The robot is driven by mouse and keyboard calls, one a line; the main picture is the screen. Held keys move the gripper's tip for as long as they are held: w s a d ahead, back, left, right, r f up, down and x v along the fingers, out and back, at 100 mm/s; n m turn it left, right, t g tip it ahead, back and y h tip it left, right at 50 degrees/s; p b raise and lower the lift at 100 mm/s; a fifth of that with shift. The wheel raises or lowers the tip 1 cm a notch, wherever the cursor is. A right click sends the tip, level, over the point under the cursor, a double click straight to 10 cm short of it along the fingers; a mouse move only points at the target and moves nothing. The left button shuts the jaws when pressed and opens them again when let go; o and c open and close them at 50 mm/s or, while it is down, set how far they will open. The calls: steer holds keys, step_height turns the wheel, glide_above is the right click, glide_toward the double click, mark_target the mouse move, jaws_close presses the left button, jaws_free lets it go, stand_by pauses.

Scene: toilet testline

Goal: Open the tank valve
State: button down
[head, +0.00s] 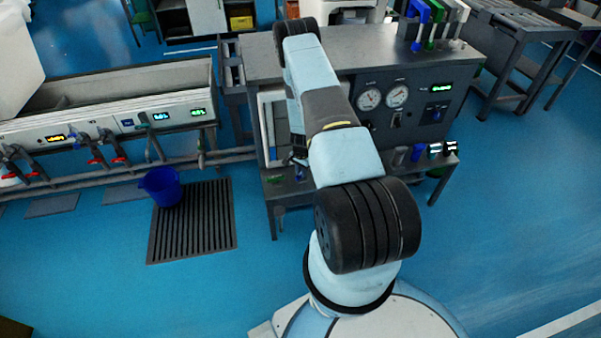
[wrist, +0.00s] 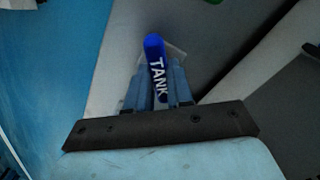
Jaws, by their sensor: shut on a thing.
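The tank valve's blue handle (wrist: 155,62), with white letters reading TANK, sits between the fingers of my gripper (wrist: 157,88) in the wrist view. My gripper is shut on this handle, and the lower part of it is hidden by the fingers. The handle's top sticks out past the fingertips, tilted slightly to the left. In the head view my arm reaches over the front of the grey test bench (head: 402,45), and the gripper is mostly hidden behind the arm. The valve body cannot be made out.
Two round gauges (head: 383,97) and a switch panel are on the bench front, right of my arm. A long trough (head: 120,90) with several red-handled taps stands at the left. A blue bucket (head: 160,188) stands by a dark floor grate (head: 193,235).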

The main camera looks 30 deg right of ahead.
steer(key=shift+w+r, duration=0.15)
steer(key=shift+w, duration=0.2)
steer(key=c, duration=1.4)
jaws_free()
steer(key=o, duration=0.4)
steer(key=shift+s, duration=0.2)
step_height(320, 180, up, 14)
steer(key=shift+f, duration=0.25)
